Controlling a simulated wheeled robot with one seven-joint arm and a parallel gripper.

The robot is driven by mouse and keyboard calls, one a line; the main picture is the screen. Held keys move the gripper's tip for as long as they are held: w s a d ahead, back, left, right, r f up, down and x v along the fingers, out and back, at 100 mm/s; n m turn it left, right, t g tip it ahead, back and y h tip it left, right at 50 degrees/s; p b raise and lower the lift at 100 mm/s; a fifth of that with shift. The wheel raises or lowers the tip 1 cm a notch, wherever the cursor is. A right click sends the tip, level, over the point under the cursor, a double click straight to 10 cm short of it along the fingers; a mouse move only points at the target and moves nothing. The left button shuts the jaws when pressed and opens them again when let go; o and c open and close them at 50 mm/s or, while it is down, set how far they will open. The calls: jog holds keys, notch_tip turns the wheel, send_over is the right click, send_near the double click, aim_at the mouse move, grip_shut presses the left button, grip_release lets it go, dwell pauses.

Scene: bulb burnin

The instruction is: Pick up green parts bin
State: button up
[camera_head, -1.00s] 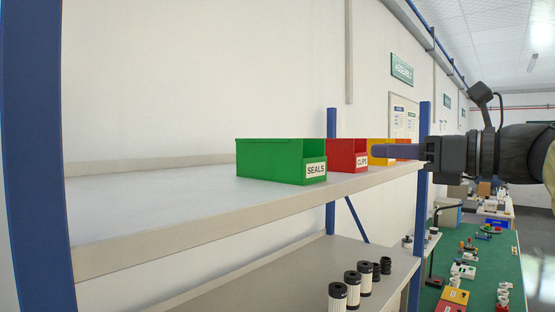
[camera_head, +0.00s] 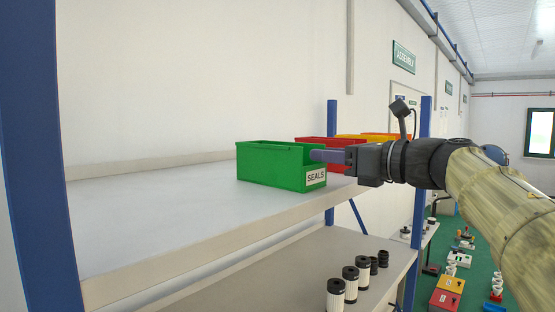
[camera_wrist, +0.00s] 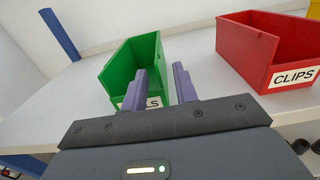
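The green parts bin (camera_head: 272,167), labelled SEALS, stands upright on the upper shelf. My gripper (camera_head: 318,155) is at its right front edge in the head view. In the wrist view the green bin (camera_wrist: 131,72) lies ahead of the gripper (camera_wrist: 160,84), slightly to the left. The two purple fingers are spread with a gap between them and are empty. The left finger overlaps the bin's front and partly hides its label. The right finger is beside the bin's right wall. I cannot tell whether either finger touches the bin.
A red bin (camera_wrist: 262,50) labelled CLIPS stands to the right of the green one, with a yellow bin (camera_head: 358,137) beyond it. The upper shelf (camera_head: 150,205) is bare to the left. A blue post (camera_head: 332,120) stands behind. Black-capped cylinders (camera_head: 350,283) stand on the lower shelf.

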aim_at(306, 151)
jog(key=shift+a, duration=0.1)
jog(key=p+x, duration=0.2)
jog(key=x, duration=0.3)
jog(key=shift+w+a+r+p, duration=0.1)
jog(key=shift+p, duration=0.25)
jog(key=shift+w+a, duration=0.25)
jog(key=shift+s, duration=0.1)
grip_shut()
